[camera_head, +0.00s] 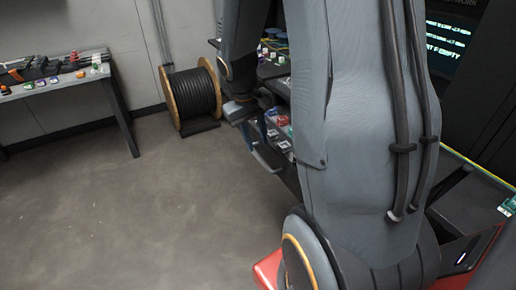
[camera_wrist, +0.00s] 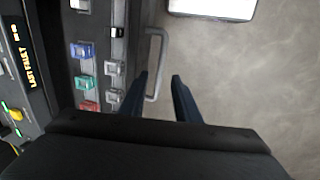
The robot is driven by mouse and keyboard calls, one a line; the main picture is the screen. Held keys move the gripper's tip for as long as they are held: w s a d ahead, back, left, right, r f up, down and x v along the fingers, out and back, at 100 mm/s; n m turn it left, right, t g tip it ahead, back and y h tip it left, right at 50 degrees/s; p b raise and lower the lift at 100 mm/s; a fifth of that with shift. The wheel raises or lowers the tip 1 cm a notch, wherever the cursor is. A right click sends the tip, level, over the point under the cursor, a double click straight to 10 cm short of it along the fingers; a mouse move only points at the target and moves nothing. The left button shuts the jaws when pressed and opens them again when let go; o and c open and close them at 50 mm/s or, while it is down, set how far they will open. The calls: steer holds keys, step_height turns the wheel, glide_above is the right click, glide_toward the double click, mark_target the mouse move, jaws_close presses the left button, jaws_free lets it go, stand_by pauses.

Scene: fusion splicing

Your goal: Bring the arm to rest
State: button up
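My arm (camera_head: 365,130) fills the right half of the head view, its large grey link upright and close to the camera. The far part bends down at the left, with my gripper (camera_head: 258,148) low beside the equipment bench. In the wrist view my gripper (camera_wrist: 160,76) shows two dark fingers apart, with nothing between them but floor and part of a grey handle behind. The arm hides much of the bench.
A cable drum (camera_head: 192,95) stands by the wall. A side table (camera_head: 60,80) holds small parts at left. The floor (camera_head: 130,210) between is clear.

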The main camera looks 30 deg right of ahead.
steer(key=shift+a+r, duration=0.15)
steer(key=shift+r, duration=0.5)
steer(key=s+a+y, duration=0.1)
steer(key=s+a, duration=0.3)
steer(key=a, duration=0.3)
steer(key=s+a+r+t+y, duration=0.1)
steer(key=s+a, duration=0.4)
steer(key=a, duration=0.2)
steer(key=shift+s+a+n, duration=0.3)
steer(key=shift+a+n, duration=0.05)
steer(key=shift+n, duration=0.05)
